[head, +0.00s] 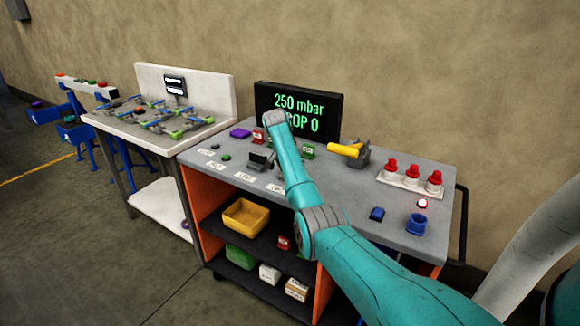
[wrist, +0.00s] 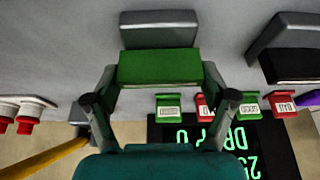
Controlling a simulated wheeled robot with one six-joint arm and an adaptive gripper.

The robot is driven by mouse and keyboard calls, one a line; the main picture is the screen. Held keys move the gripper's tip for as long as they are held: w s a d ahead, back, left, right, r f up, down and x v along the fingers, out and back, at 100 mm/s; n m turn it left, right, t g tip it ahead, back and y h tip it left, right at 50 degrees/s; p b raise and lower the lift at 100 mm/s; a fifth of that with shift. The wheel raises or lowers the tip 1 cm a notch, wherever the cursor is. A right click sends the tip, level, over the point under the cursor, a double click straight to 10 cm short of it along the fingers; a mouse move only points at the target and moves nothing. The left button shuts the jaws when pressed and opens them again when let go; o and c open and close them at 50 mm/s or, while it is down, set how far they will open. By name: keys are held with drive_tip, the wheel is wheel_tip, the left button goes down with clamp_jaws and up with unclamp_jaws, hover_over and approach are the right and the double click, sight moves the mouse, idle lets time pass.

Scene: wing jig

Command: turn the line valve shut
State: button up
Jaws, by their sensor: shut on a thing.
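The line valve has a yellow handle (head: 345,150) on a grey body (head: 361,157) at the back of the grey cart top. The handle points left in the head view. In the wrist view the yellow handle (wrist: 45,158) shows at the lower left, apart from my gripper. My gripper (wrist: 160,83) is shut on a green block (wrist: 158,67), with a finger at each side. The block is right by a dark grey holder (wrist: 158,30); I cannot tell whether it is seated in it. In the head view my arm hides the gripper and this block.
A display (head: 298,108) reads 250 mbar. Small red and green labelled blocks stand before it. Another dark holder (wrist: 290,52) stands beside mine. A yellow bin (head: 246,217) is on the shelf.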

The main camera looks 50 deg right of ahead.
drive_tip(key=shift+f, duration=0.1)
idle(0.4)
drive_tip(key=o, duration=1)
drive_tip(key=v, duration=1.2)
drive_tip(key=shift+w, duration=0.1)
